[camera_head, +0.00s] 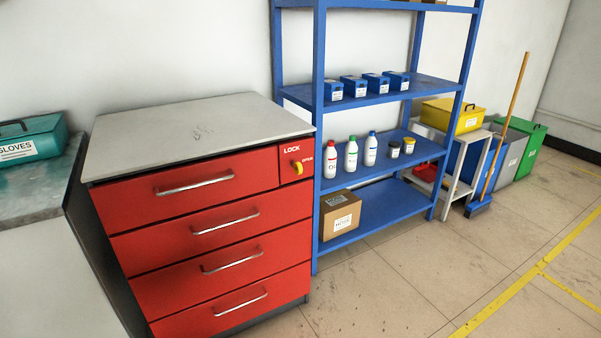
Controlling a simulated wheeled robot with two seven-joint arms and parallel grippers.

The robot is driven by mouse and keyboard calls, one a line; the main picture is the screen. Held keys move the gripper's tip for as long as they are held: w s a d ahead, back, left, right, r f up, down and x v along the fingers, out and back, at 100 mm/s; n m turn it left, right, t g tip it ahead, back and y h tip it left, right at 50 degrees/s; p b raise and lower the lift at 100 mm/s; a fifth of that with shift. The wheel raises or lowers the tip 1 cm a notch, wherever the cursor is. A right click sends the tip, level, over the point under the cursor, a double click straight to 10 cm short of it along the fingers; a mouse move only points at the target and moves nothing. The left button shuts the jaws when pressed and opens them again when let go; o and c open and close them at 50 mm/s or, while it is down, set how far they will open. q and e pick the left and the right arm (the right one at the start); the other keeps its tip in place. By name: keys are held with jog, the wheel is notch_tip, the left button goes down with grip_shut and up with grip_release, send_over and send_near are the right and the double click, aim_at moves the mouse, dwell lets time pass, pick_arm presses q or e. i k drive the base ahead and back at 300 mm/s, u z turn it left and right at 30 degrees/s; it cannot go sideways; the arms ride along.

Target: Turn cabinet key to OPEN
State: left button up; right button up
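The red cabinet (215,243) stands left of centre, with a grey top and several drawers with metal handles. All its drawers look shut. A small panel at its upper right bears the words LOCK and OPEN. The yellow key (297,167) sits on this panel, below the word LOCK and left of the small word OPEN. Its exact angle is too small to tell. Neither of my grippers shows in the head view.
A blue shelf rack (318,105) with bottles and boxes stands directly right of the cabinet. A grey bench (30,200) with a teal GLOVES box (32,141) is at the left. A broom (503,130) and bins stand further right. The tiled floor (400,290) in front is clear.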

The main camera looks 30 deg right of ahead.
aim_at(297, 167)
jog(key=z, duration=1.45)
jog(key=i, duration=1.2)
jog(key=u, duration=1.4)
